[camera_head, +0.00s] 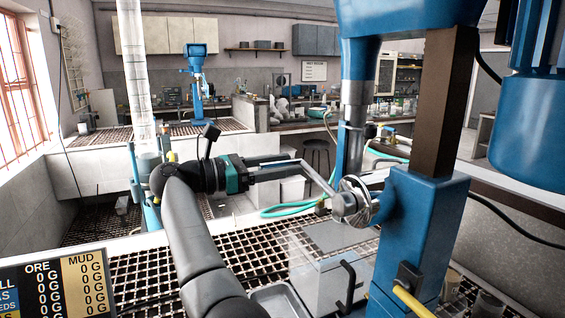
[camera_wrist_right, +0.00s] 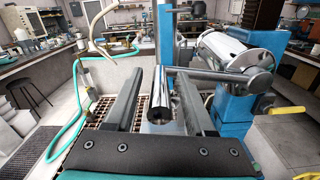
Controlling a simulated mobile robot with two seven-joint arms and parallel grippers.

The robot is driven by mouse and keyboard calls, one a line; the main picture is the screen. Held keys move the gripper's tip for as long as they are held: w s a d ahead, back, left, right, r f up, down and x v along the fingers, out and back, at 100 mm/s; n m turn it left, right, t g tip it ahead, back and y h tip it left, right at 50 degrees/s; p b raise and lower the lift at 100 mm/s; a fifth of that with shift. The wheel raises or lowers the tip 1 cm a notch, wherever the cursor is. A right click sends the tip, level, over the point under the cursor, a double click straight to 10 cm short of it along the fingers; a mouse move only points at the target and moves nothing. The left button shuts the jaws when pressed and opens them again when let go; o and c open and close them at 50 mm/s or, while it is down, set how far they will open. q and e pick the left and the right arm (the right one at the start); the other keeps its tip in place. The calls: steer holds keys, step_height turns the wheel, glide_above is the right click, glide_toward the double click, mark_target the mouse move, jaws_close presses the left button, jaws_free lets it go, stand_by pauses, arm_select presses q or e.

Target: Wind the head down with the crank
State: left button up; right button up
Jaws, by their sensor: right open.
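The crank sits on the side of the blue machine column (camera_head: 430,215), with a silver hub (camera_head: 352,204) and a bare arm (camera_head: 322,180) angled up to the left. In the right wrist view the crank arm (camera_wrist_right: 215,79) runs left from the hub to a shiny cylindrical handle (camera_wrist_right: 160,100). My right gripper (camera_head: 300,165) is open, its fingers on either side of the handle, with gaps visible. It also shows in the wrist view (camera_wrist_right: 158,78). The blue machine head (camera_head: 405,12) is at the top, partly cut off. My left gripper is not in view.
A clear cell box (camera_head: 325,265) with a black handle stands below the crank on the grated bench (camera_head: 130,275). A teal hose (camera_head: 285,209) lies behind. A clear column (camera_head: 135,70) stands at left, and a scoreboard (camera_head: 55,285) is at lower left.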

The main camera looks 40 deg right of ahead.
jaws_close()
stand_by(0.5)
stand_by(1.0)
